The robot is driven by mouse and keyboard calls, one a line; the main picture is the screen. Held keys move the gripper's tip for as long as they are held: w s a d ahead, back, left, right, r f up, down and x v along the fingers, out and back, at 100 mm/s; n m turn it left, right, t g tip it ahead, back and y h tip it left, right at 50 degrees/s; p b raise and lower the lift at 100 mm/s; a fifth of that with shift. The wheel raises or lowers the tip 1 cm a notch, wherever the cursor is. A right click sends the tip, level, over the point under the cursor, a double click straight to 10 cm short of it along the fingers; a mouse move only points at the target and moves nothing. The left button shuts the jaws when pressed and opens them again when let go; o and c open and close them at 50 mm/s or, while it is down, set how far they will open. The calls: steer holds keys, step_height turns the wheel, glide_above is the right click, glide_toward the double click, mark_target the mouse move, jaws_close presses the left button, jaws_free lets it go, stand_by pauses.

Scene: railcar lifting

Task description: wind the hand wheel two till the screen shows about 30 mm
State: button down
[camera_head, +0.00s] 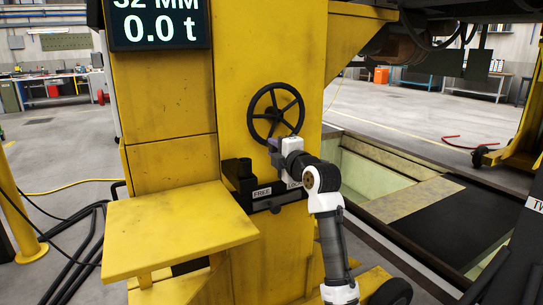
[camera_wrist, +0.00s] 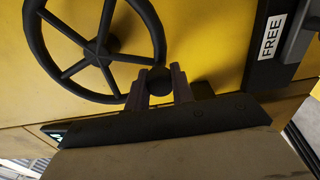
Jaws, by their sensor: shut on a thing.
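The black spoked hand wheel (camera_head: 277,92) is on the front of the yellow column. The screen (camera_head: 157,25) at upper left shows what reads as 32 MM, its top cut by the frame edge, with 0.0 t below. My gripper (camera_head: 274,144) is at the lower rim of the wheel. In the wrist view the wheel (camera_wrist: 68,31) fills the upper left, and my gripper (camera_wrist: 159,86) has its fingers either side of a dark round knob (camera_wrist: 159,78) at the rim, shut on it. The number two is not visible on the wheel.
A black lock bar with a FREE label (camera_head: 262,193) sits just below my gripper. A yellow shelf (camera_head: 175,228) juts out at lower left. An open pit (camera_head: 375,175) lies to the right. Black cables (camera_head: 85,235) run over the floor at left.

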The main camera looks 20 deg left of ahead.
steer(key=shift+w+d+f+n, duration=0.1)
steer(key=shift+n, duration=0.2)
steer(key=c, duration=1.2)
jaws_free()
steer(key=b+v, duration=0.1)
steer(key=v, duration=1.3)
